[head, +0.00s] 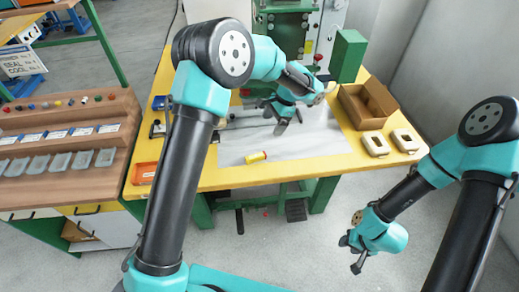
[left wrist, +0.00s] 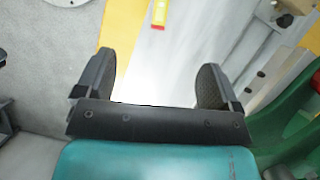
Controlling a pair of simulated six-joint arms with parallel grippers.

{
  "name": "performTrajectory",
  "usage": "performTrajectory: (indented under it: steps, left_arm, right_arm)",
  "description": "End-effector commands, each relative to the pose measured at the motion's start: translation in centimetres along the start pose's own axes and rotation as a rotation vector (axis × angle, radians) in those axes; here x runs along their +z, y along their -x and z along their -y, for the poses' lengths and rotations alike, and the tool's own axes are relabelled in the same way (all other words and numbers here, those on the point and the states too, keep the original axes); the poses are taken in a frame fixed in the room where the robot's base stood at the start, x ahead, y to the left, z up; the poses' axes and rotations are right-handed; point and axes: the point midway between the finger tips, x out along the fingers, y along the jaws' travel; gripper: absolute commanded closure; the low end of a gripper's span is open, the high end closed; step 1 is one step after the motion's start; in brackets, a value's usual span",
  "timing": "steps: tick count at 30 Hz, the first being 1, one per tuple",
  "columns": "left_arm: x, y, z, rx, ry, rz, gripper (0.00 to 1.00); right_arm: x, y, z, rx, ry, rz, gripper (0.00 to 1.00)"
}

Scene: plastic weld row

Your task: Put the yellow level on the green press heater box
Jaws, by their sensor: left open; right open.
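The yellow level (head: 256,157) is a small yellow bar with a red end. It lies on the pale sheet near the front of the yellow table. It also shows at the top of the left wrist view (left wrist: 160,12), beyond the fingers. A green box (head: 348,56) stands upright at the back right, beside the green press; I take it as the heater box. My left gripper (head: 282,118) is open and empty above the sheet, behind the level and apart from it. It shows open in the left wrist view (left wrist: 155,85). My right gripper (head: 354,251) is open and empty, off the table's front.
An open cardboard box (head: 367,103) stands at the table's right, with two beige parts (head: 390,142) in front of it. An orange tray (head: 144,173) is at the left front corner. A wooden rack (head: 65,140) with small trays stands further left. The sheet around the level is clear.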

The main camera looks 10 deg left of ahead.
Motion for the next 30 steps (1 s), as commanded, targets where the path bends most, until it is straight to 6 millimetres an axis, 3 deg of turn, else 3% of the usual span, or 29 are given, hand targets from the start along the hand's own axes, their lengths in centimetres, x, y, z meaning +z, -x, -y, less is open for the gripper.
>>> performTrajectory:
  steps: [4, 14, 22, 30]
  left_arm:
    - [0.0, 0.0, 0.0, 0.000, 0.000, 0.000, 0.00]
    - [-0.6, -0.3, -0.8, 0.025, 0.000, -0.039, 0.00]
    - [-4.8, -1.8, -6.0, 0.193, 0.048, -0.332, 0.00]
    - [-9.1, -1.5, -10.7, 0.339, 0.248, -0.697, 0.00]
  right_arm:
    - [0.0, 0.0, 0.0, 0.000, 0.000, 0.000, 0.57]
    - [0.0, 0.0, 0.0, 0.000, 0.000, 0.000, 0.57]
    - [0.0, 0.0, 0.0, 0.000, 0.000, 0.000, 0.57]
    - [0.0, 0.0, 0.0, 0.000, 0.000, 0.000, 0.57]
